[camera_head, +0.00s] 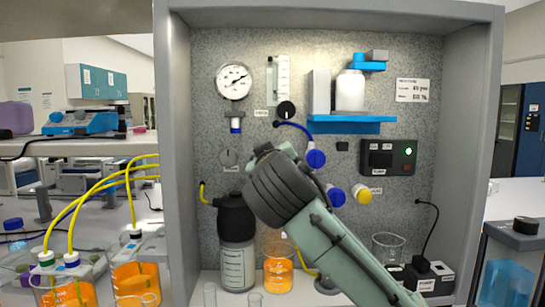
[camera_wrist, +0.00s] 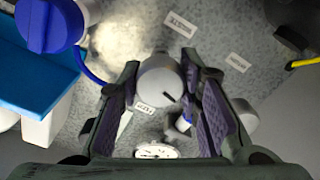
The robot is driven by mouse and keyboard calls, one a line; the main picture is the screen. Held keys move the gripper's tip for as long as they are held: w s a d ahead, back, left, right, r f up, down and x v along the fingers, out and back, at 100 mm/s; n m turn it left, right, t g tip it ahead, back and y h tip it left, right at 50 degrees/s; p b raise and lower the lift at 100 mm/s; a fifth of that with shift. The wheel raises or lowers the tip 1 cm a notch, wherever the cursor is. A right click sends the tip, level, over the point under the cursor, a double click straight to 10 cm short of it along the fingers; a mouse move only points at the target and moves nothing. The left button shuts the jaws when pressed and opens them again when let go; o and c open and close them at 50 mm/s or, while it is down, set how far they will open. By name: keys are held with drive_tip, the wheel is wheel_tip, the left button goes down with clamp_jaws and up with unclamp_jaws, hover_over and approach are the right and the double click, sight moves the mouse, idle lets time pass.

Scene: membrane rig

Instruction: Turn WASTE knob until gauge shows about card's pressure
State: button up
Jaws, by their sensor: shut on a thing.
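The WASTE knob (camera_wrist: 161,78) is a pale grey round knob with a dark pointer mark, seen in the wrist view. My gripper (camera_wrist: 164,92) has its two fingers on either side of it and is shut on it. In the head view my gripper (camera_head: 266,152) hides this knob. The pressure gauge (camera_head: 234,80) is a white dial at upper left; its needle appears to point right and slightly up. The gauge also shows at the bottom of the wrist view (camera_wrist: 157,152). The card (camera_head: 412,90) is white, at upper right; its print is too small to read surely.
Another grey knob (camera_head: 228,157) is left of my gripper. A blue valve (camera_head: 315,158) is close on the right, with a yellow valve (camera_head: 361,193) beyond. A dark-capped bottle (camera_head: 237,250) and an orange beaker (camera_head: 278,273) stand below.

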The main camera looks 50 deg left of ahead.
drive_tip(key=shift+n, duration=0.8)
drive_tip(key=o, duration=1.2)
drive_tip(key=shift+s+d, duration=0.1)
drive_tip(key=v, duration=1.1)
drive_tip(key=shift+s+d, duration=0.25)
drive_tip(key=shift+d, duration=0.1)
idle(1.5)
